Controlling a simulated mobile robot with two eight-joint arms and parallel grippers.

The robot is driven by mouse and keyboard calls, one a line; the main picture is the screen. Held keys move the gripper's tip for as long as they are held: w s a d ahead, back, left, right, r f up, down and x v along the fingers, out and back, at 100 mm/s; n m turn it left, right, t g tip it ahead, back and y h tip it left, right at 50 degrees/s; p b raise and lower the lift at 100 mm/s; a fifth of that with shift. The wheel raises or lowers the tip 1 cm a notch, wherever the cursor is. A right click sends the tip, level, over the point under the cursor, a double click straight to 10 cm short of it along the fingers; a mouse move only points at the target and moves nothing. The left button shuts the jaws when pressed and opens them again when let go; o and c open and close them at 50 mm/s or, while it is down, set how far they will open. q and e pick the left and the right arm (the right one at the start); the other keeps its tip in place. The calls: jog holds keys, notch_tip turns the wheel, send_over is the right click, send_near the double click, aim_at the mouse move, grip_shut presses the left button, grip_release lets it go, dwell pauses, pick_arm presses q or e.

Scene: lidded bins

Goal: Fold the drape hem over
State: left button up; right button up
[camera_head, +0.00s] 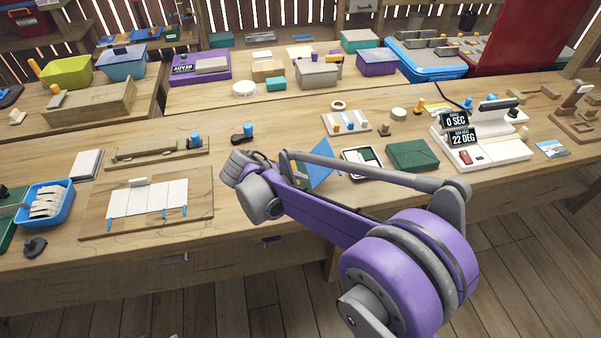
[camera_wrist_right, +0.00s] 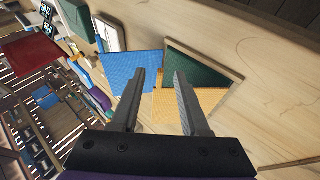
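A blue sheet (camera_head: 318,163) stands partly hidden behind my right forearm in the head view; I cannot tell for certain that it is the drape. In the right wrist view the blue sheet (camera_wrist_right: 128,70) lies beside a dark green panel (camera_wrist_right: 205,70) and an orange-tan patch (camera_wrist_right: 207,98). I cannot tell whether a finger touches the sheet. My forearm hides most of this gripper in the head view. My left gripper is not in view.
A white-rimmed tray (camera_head: 362,162) and a green box (camera_head: 412,155) stand right of the blue sheet. A board with a white gridded sheet (camera_head: 148,198) lies at left, by a blue bin (camera_head: 47,203). A device with displays (camera_head: 480,143) is at right.

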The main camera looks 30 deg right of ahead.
jog(key=shift+s, duration=0.1)
jog(key=shift+s+a+r+p, duration=0.15)
jog(key=shift+s+a+r, duration=0.15)
jog(key=shift+s, duration=0.4)
jog(key=shift+s+a+r+p, duration=0.2)
jog(key=shift+s+a, duration=0.25)
jog(key=shift+s, duration=0.2)
jog(key=shift+s+a+r+p, duration=0.15)
jog(key=shift+s+a+r, duration=0.15)
jog(key=shift+s, duration=0.4)
jog(key=s+r+p, duration=0.1)
jog(key=r, duration=0.1)
jog(key=s+r+p, duration=0.1)
jog(key=s+r, duration=0.1)
jog(key=shift+a+p, duration=0.35)
jog(key=shift+a, duration=0.05)
jog(key=shift+f, duration=0.1)
jog(key=shift+c, duration=0.2)
